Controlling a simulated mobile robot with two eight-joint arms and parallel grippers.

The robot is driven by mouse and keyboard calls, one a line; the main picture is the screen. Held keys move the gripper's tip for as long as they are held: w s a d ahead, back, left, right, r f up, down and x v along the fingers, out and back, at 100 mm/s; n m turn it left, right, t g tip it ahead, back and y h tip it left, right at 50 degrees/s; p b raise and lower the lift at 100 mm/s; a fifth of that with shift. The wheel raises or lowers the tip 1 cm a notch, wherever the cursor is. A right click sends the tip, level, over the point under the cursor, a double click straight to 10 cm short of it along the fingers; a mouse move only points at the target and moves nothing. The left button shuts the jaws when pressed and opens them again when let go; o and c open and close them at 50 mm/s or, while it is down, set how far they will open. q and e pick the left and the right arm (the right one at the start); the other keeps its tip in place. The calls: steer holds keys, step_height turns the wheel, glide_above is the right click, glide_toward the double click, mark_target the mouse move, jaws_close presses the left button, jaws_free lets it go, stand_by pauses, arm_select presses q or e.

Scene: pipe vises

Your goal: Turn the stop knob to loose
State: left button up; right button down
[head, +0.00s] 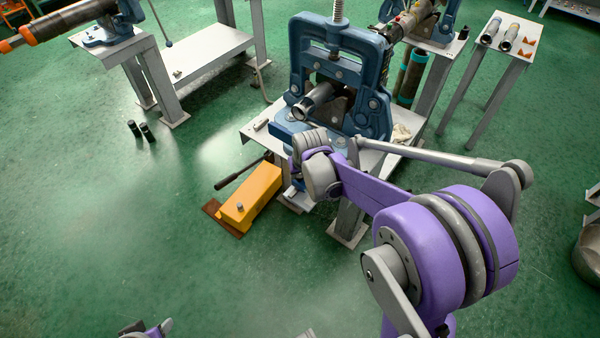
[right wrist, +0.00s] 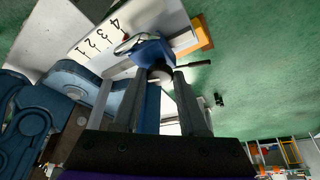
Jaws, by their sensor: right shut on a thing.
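The stop knob (right wrist: 160,74) is a small dark round piece in the right wrist view, on a blue block (right wrist: 150,50) beside a white scale plate (right wrist: 100,43) with black numbers and a small red mark. My right gripper (right wrist: 161,80) is shut on the knob, with one grey finger on each side. In the head view my right wrist hangs at the front edge of the vise table and hides the knob. The blue pipe vise (head: 340,70) stands there with a grey pipe (head: 316,101) in it. Part of what looks like my left gripper (head: 147,329) shows at the bottom edge.
A yellow box (head: 250,195) with a dark lever lies on the floor left of the vise table (head: 262,130). Another table (head: 210,52) stands at the back left, and a small table with pipe pieces (head: 497,38) at the back right. The green floor at left is mostly clear.

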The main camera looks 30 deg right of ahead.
steer(key=shift+c, duration=2.2)
jaws_free()
steer(key=shift+r, duration=0.1)
steer(key=p+v, duration=0.1)
steer(key=v, duration=0.9)
steer(key=shift+s+r, duration=0.2)
steer(key=shift+r, duration=0.1)
